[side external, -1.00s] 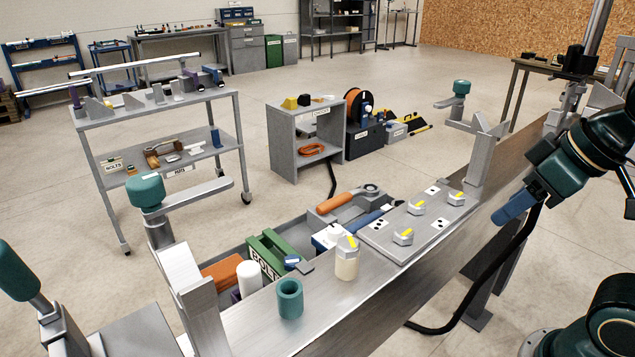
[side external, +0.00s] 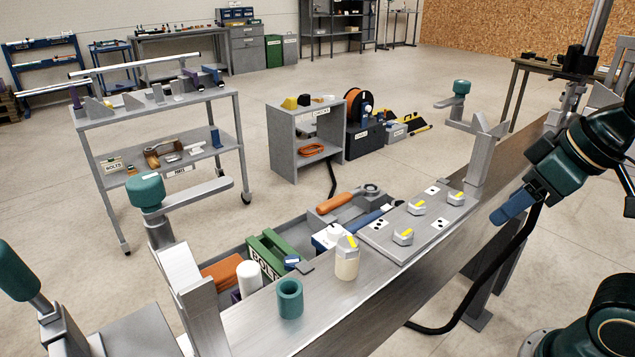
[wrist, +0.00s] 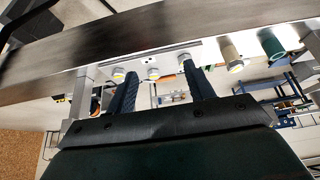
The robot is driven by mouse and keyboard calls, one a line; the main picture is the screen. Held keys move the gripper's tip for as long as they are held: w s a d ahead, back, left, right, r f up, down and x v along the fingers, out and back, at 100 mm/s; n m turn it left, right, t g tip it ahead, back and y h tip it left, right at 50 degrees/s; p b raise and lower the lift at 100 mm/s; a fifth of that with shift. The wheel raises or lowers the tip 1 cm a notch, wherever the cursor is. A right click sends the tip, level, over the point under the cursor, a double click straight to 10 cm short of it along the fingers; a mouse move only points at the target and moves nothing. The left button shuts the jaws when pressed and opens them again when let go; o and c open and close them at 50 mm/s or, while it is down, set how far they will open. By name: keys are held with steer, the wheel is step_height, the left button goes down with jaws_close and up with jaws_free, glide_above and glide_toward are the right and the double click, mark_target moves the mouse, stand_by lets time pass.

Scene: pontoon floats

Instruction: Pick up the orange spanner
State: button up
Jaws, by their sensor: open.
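The orange spanner (side external: 335,203) lies in the grey tray behind the metal beam. Its orange handle points left and its grey ring-shaped head (side external: 371,190) is at the right. A blue-handled tool (side external: 372,217) lies in front of it. My gripper (side external: 506,212) is at the right, on the near side of the beam and well apart from the spanner. In the wrist view my gripper (wrist: 160,67) shows two dark blue fingers spread apart with nothing between them. I cannot make out the spanner in that view.
The metal beam (side external: 340,308) stands between my gripper and the tray. On it are a plate with several yellow-marked nuts (side external: 416,208), a cream cylinder (side external: 346,265) and a teal cup (side external: 290,299). A green box (side external: 268,252) and an upright post (side external: 478,160) stand nearby.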

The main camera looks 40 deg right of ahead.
steer(key=w+r+n+g, duration=0.1)
steer(key=w+r+n, duration=0.4)
steer(key=w, duration=0.6)
steer(key=n+g, duration=0.5)
steer(key=n, duration=0.8)
glide_above(341, 196)
step_height(341, 196, down, 12)
steer(key=shift+f, duration=0.25)
steer(key=shift+a, duration=0.1)
step_height(341, 196, down, 8)
steer(key=shift+f, duration=0.25)
steer(key=shift+f, duration=0.1)
